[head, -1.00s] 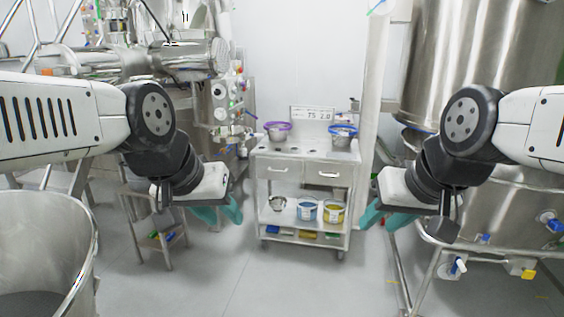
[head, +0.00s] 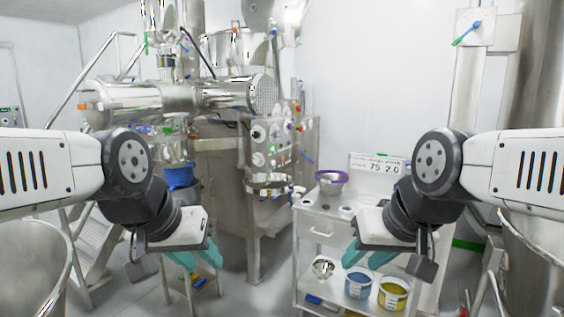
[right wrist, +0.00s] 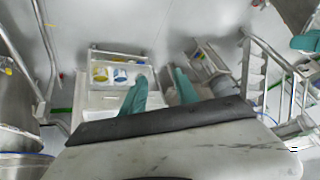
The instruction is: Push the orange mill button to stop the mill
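A steel control panel (head: 274,146) with several round knobs and small coloured buttons stands in the middle of the head view. A small orange-red spot (head: 299,127) shows near its right edge; it is too small to tell if it is the orange mill button. My left gripper (head: 197,257) is open and empty, low and left of the panel, well apart from it. My right gripper (head: 365,256) is open and empty in front of the white cart, right of the panel. Its spread teal fingers also show in the right wrist view (right wrist: 160,92).
A white cart (head: 318,213) with bowls and tubs stands right of the panel. A horizontal steel vessel (head: 170,98) is left of the panel, with steps (head: 95,250) below left. Steel drums flank both sides. Some grey floor is open between steps and cart.

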